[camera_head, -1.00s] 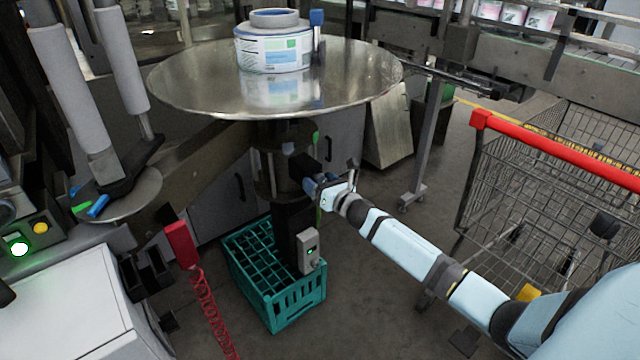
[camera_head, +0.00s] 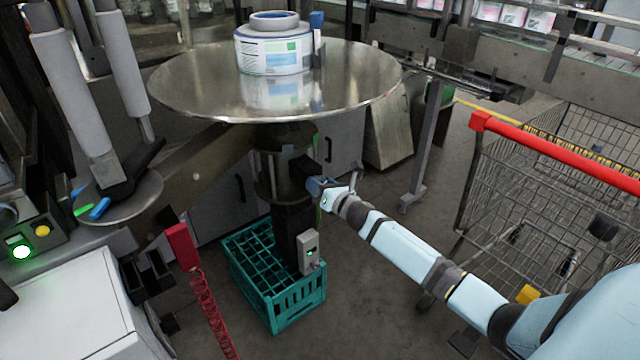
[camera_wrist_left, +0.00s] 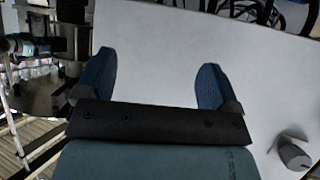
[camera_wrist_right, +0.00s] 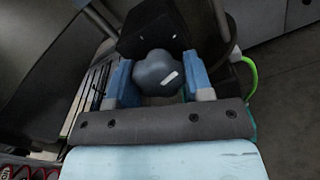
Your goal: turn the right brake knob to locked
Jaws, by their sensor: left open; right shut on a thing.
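The right brake knob (camera_wrist_right: 158,72) is a dark grey-blue rounded knob with a white mark, on a black block below the round metal table. In the right wrist view it sits between the two blue fingers of my right gripper (camera_wrist_right: 156,84), which is shut on it. The white mark points to the right and slightly up in that view. In the head view my right gripper (camera_head: 317,187) is at the column under the table and mostly hides the knob. My left gripper (camera_wrist_left: 154,82) is open and empty above a plain pale surface.
The metal turntable (camera_head: 185,85) overhangs the column and carries a labelled reel (camera_head: 272,50). A green crate (camera_head: 291,305) stands on the floor below. A shopping cart (camera_head: 545,190) with a red handle stands at the right, near my right arm. A red coiled cable (camera_head: 205,300) hangs at the left.

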